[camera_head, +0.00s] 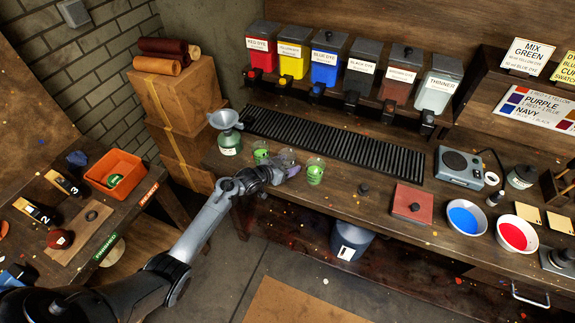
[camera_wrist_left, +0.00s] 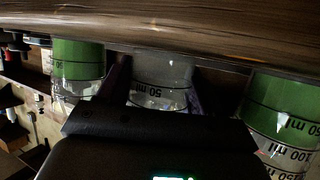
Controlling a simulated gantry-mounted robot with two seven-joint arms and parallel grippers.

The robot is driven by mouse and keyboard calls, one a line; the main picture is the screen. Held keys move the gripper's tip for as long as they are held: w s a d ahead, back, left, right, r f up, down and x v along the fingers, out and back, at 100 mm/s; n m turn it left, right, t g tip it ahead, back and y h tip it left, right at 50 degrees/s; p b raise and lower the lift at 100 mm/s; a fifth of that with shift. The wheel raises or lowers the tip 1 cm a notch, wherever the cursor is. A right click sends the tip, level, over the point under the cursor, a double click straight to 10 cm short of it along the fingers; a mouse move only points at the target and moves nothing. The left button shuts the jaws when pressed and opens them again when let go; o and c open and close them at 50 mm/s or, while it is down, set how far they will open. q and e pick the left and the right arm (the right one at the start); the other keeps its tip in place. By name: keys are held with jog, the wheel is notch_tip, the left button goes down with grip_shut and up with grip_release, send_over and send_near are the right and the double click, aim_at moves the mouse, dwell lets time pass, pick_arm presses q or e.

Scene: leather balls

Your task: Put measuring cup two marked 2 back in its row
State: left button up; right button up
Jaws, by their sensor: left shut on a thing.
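My left gripper (camera_head: 284,168) is shut on a clear measuring cup (camera_head: 288,154) at the workbench's front left. In the left wrist view the clear measuring cup (camera_wrist_left: 160,82) stands between my fingers (camera_wrist_left: 155,88), with a "50 ml" mark showing; no 2 is readable on it. It is in line between two measuring cups with green contents, one on the left (camera_head: 261,152) and one on the right (camera_head: 315,172). These also show in the wrist view, at left (camera_wrist_left: 78,62) and right (camera_wrist_left: 285,112), apart from the clear cup. Whether its base touches the bench is unclear.
A green bottle with a funnel (camera_head: 229,140) stands left of the cups. A black slatted rack (camera_head: 335,145) lies behind them. Dye dispensers (camera_head: 325,62) line the back. A red pad (camera_head: 412,202) and blue and red bowls sit further right. Bench between cups and pad is mostly clear.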

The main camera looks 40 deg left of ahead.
pick_arm(q)
jog(key=shift+f, duration=0.15)
jog(key=o, duration=1.1)
jog(key=shift+o, duration=0.2)
